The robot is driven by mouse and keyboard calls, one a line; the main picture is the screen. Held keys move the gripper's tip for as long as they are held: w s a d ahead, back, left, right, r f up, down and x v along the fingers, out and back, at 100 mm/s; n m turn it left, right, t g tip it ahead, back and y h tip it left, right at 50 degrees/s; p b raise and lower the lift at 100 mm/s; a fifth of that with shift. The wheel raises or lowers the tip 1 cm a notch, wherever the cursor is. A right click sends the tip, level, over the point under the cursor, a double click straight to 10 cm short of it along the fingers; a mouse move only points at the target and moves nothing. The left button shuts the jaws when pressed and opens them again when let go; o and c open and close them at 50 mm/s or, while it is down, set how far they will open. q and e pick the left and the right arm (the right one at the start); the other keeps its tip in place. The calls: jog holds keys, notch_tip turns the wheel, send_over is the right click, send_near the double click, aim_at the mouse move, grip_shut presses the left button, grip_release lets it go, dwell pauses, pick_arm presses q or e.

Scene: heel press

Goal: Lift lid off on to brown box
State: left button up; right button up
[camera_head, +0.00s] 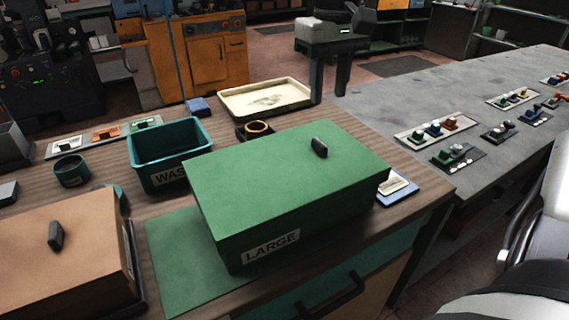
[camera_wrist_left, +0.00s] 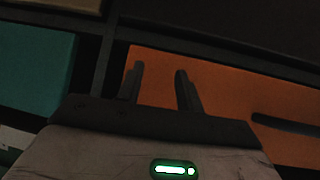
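A green box marked LARGE (camera_head: 285,248) stands on the bench with its flat green lid (camera_head: 265,175) on top. The lid has a small black handle (camera_head: 319,147) near its far right. A brown box (camera_head: 75,245) with a black handle (camera_head: 56,236) on its top stands at the lower left, partly cut off by the frame. My left gripper (camera_wrist_left: 160,72) shows only in the left wrist view, its two fingers apart and empty in front of an orange panel. White and grey parts of my right arm show at the right edge of the head view; its fingers are not visible.
A teal bin (camera_head: 170,150), a cream tray (camera_head: 265,98) and a dark round holder with a brass ring (camera_head: 257,128) stand behind the green box. A green mat (camera_head: 180,270) lies in front. A blue-edged card (camera_head: 396,187) lies right. A grey table (camera_head: 400,110) holds several small parts.

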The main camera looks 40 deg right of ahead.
send_over(321, 143)
jog(key=f, duration=0.5)
jog(key=shift+d, duration=0.35)
jog(key=shift+a+f, duration=0.2)
jog(key=shift+f, duration=1.1)
jog(key=shift+a+f, duration=0.15)
jog(key=shift+f, duration=1.15)
grip_shut()
